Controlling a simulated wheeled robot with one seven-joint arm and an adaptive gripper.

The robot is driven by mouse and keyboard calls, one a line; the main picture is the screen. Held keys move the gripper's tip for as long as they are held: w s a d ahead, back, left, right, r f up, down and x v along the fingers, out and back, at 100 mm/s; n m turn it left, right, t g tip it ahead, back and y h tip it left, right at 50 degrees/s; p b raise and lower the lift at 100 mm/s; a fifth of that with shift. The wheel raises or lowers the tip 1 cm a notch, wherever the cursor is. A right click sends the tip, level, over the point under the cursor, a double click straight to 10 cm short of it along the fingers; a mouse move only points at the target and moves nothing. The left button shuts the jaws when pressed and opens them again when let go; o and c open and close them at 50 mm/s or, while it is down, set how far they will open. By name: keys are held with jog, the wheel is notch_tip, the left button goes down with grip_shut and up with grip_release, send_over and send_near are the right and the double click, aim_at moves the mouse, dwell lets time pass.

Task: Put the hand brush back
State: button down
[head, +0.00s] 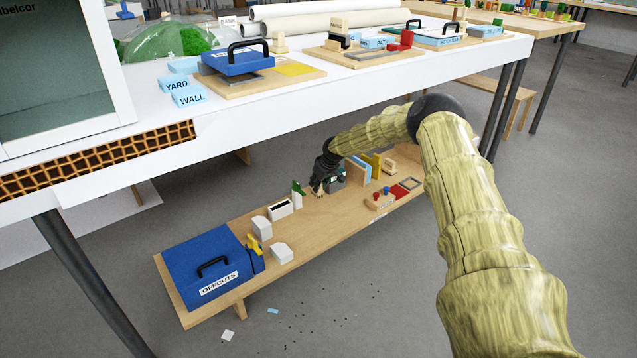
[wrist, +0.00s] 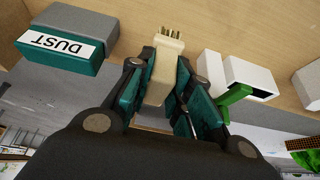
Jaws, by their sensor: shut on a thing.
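The hand brush (wrist: 163,68) is a pale beige block with short tan bristles at its far end. My gripper (wrist: 163,85) is shut on it, with a teal finger pressed on each side. In the head view my gripper (head: 322,180) is low over the wooden bench under the white table, and the brush there is small and mostly hidden. I cannot tell whether the brush touches the bench. A teal and grey box labelled DUST (wrist: 70,42) lies beside my gripper, at left in the wrist view.
A white open holder (head: 281,208) with a green piece (head: 298,188) stands left of my gripper. White blocks (head: 261,228) and a blue OFFCUTS box (head: 205,270) are further left. Upright panels (head: 362,167) stand to the right. The white table (head: 300,110) overhangs.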

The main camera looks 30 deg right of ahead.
jog(key=shift+f+b, duration=0.7)
jog(key=shift+f, duration=0.9)
jog(key=shift+f, duration=0.25)
jog(key=c, duration=1.2)
grip_release()
jog(key=shift+r, duration=0.1)
jog(key=v, duration=1.1)
jog(key=shift+s+r, duration=0.25)
jog(key=shift+r, duration=0.05)
